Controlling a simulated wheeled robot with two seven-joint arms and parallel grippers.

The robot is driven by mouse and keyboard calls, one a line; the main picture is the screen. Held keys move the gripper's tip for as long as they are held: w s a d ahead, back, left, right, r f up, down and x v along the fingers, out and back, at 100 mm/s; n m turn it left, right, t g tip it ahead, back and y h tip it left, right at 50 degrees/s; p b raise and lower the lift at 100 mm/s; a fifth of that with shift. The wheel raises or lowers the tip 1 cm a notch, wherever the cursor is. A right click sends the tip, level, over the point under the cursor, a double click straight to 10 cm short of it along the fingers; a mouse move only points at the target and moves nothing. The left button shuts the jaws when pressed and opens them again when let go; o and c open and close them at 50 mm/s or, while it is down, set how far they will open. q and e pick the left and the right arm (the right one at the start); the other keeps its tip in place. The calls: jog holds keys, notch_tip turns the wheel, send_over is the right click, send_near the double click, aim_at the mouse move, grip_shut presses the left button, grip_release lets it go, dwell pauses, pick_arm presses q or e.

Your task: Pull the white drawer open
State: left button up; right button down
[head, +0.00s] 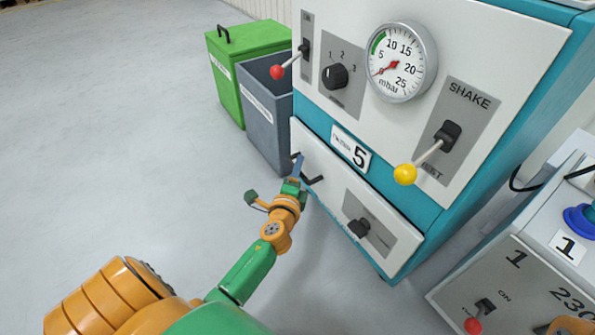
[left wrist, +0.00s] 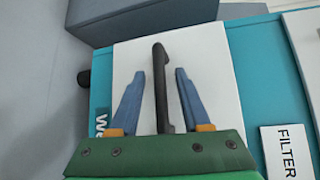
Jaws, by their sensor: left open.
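The white drawer (head: 330,185) is the low white front of the teal machine in the head view; its face also shows in the left wrist view (left wrist: 210,65). Its black bar handle (left wrist: 161,85) stands out from the face. My left gripper (head: 298,168) is at the handle, partly covering it in the head view. In the left wrist view the two blue fingers (left wrist: 160,75) are open, one on each side of the handle, with visible gaps. Neither finger appears to touch it. My right gripper is not in view.
Above the drawer are a gauge (head: 399,62), a yellow-tipped lever (head: 405,174) and a red-tipped lever (head: 277,72). A grey bin (head: 268,118) and a green bin (head: 228,85) stand beyond the machine. Another console (head: 520,285) is at right. The floor at left is clear.

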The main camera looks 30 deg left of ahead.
pick_arm(q)
grip_shut()
dwell(1.4)
